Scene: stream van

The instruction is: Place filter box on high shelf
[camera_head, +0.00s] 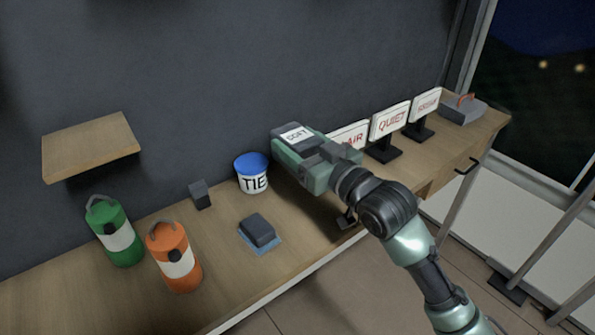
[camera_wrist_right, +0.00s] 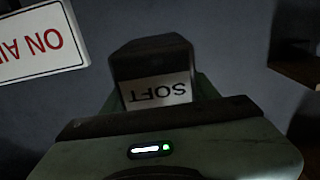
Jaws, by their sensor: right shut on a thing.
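The dark filter box with a white label reading SOFT (camera_head: 297,134) is in my right gripper (camera_head: 290,150), raised above the counter. The right wrist view shows the dark box (camera_wrist_right: 150,64) with its label upside down between the greenish fingers of that gripper (camera_wrist_right: 157,95). The gripper is shut on it. The wooden wall shelf (camera_head: 90,145) is at the left, clear of the held box, and its top looks bare. My left gripper is not in view.
A green canister (camera_head: 114,232), an orange canister (camera_head: 173,258), a small dark block (camera_head: 200,194), a TIE tub (camera_head: 252,173) and a dark block on a blue pad (camera_head: 258,231) stand on the counter. Signs, including QUIET (camera_head: 390,121), stand to the right.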

